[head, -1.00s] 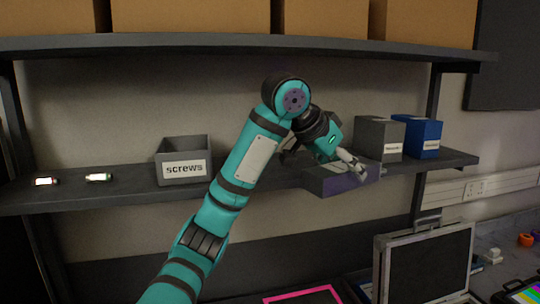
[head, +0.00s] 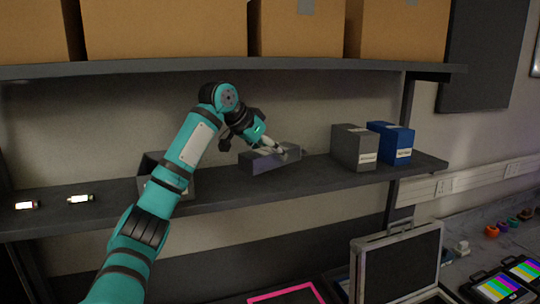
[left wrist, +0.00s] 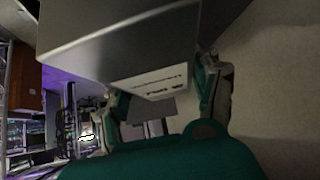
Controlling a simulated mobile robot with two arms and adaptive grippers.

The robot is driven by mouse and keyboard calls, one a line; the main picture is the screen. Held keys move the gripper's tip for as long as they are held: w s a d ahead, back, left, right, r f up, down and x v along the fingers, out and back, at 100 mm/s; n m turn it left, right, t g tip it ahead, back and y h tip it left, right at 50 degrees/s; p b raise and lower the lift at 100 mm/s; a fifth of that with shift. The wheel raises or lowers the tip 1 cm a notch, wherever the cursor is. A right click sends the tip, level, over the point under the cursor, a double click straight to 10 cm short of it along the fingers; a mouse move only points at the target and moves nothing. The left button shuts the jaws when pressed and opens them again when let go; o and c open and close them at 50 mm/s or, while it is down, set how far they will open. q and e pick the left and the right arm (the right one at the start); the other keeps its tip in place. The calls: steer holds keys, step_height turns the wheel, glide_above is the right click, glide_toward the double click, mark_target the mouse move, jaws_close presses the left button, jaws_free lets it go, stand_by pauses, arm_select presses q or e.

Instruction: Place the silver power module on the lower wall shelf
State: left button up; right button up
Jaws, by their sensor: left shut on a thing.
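The silver power module (head: 270,162) is a grey box over the lower wall shelf (head: 310,185), between the bin and the grey and blue boxes. My left gripper (head: 276,150) is shut on it. The module is at or just above the shelf top; I cannot tell whether it touches. In the left wrist view the module (left wrist: 120,45) fills the upper part, its white label upside down, between the fingers of my left gripper (left wrist: 165,88). My right gripper is not in view.
A grey box (head: 353,148) and a blue box (head: 391,144) stand right of the module. A grey bin (head: 151,162) is partly hidden behind my left arm. Two small lit devices (head: 80,199) lie at the shelf's left. Cardboard boxes (head: 165,30) stand on the upper shelf (head: 230,68).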

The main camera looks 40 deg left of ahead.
arm_select(q)
steer(key=shift+w+a, duration=0.1)
steer(key=shift+a, duration=0.1)
step_height(320, 180, down, 3)
steer(key=shift+f+p, duration=0.15)
steer(key=shift+p, duration=0.4)
steer(key=shift+f, duration=0.15)
steer(key=o, duration=1.8)
steer(key=shift+d, duration=0.1)
steer(key=shift+c, duration=0.2)
